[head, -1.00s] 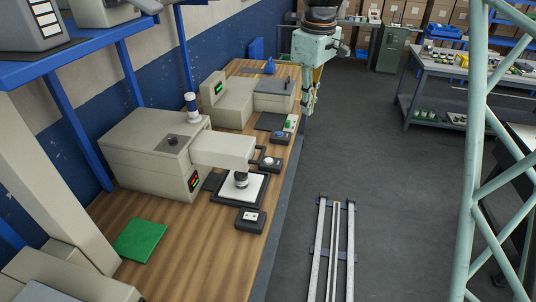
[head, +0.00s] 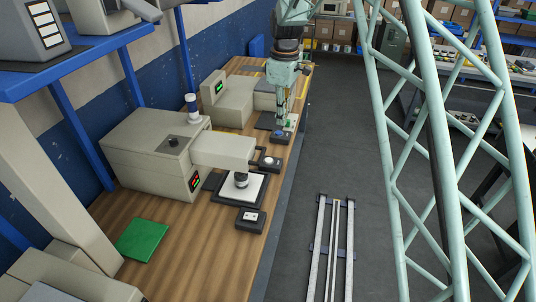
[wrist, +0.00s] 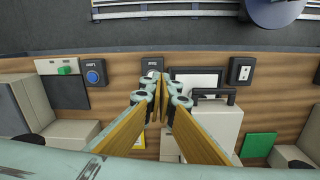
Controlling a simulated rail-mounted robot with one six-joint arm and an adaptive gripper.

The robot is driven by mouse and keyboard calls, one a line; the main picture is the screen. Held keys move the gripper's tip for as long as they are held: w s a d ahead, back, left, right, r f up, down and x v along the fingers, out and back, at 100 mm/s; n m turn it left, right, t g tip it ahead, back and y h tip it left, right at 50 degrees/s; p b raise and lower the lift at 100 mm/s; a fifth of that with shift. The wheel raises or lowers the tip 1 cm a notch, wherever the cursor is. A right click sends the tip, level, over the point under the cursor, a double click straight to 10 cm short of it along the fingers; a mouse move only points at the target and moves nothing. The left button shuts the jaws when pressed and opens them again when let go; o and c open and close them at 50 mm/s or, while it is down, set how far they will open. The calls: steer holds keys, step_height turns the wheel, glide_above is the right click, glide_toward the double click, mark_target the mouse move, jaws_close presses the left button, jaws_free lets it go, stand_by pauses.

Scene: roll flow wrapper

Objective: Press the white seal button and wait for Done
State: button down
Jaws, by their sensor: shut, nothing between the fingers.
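The white seal button (head: 269,160) sits on a small dark box on the bench, beside the sealing machine (head: 150,150). In the wrist view a labelled dark box (wrist: 152,62) that appears to carry it lies just beyond the fingertips, its lower part hidden by them. My gripper (head: 282,123) is shut and empty, pointing down over the bench near the blue button (head: 280,134), farther along than the white one. In the wrist view the fingers (wrist: 158,85) meet near the centre. The machine's small display (head: 194,182) shows red and green; its text is too small to read.
A box with a white two-part switch (head: 250,216) stands nearer on the bench edge. A green button (wrist: 65,70) is beside the blue one. A green pad (head: 141,239) lies on the bench; floor rails (head: 332,250) run alongside.

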steer(key=n+p, duration=0.1)
steer(key=n, duration=0.1)
glide_above(269, 160)
step_height(269, 160, down, 8)
steer(key=r, duration=0.1)
steer(key=shift+f, duration=0.25)
steer(key=shift+f, duration=0.15)
step_height(269, 160, down, 14)
steer(key=shift+w+r+p, duration=0.1)
steer(key=shift+r+p, duration=0.05)
steer(key=shift+p, duration=0.15)
stand_by(0.6)
